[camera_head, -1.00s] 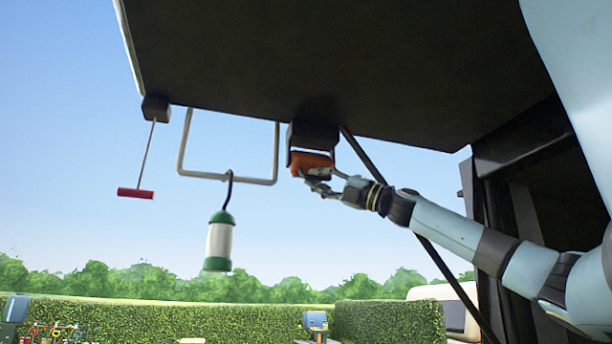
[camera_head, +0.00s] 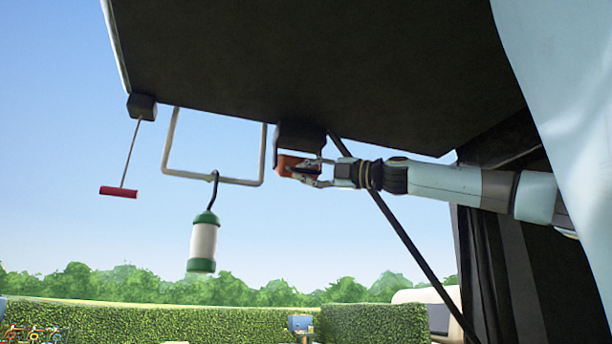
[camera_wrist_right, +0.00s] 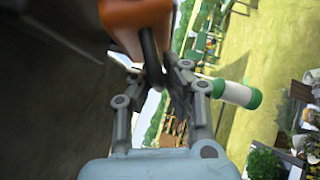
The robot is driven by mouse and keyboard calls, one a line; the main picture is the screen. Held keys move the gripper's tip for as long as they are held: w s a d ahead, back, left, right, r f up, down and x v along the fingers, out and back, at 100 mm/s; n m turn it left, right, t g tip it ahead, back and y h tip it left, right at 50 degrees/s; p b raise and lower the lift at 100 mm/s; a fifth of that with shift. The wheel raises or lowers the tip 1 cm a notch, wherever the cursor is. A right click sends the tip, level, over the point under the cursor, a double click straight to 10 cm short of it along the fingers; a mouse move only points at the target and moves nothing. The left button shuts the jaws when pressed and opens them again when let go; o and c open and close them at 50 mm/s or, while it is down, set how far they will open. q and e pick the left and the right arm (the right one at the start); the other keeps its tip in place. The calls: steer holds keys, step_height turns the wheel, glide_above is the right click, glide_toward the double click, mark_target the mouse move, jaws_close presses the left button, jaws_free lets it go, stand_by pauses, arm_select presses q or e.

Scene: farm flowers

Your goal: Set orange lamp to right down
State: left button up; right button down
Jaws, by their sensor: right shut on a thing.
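The orange lamp (camera_head: 291,167) is a small orange block at the dark mount under the canopy in the head view. My right gripper (camera_head: 312,173) reaches it from the right and is shut on it, its fingers overlapping the lamp's right side. In the right wrist view the lamp's orange body (camera_wrist_right: 138,18) is at the top. A dark bar under it runs down between the fingertips of my right gripper (camera_wrist_right: 158,80). The fingers hide part of the lamp in the head view. My left gripper is not in view.
The dark canopy (camera_head: 300,60) lies right above the lamp. A pale wire frame (camera_head: 212,178) and a green-and-white lantern (camera_head: 203,242) hang to the left. A red pull handle (camera_head: 118,192) hangs farther left. A thin diagonal strut (camera_head: 400,230) passes behind my arm.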

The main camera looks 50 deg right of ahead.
steer(key=c, duration=1.4)
jaws_free()
steer(key=shift+s+a+r, duration=0.1)
steer(key=shift+s+r, duration=0.05)
steer(key=shift+s, duration=0.05)
steer(key=shift+w, duration=0.1)
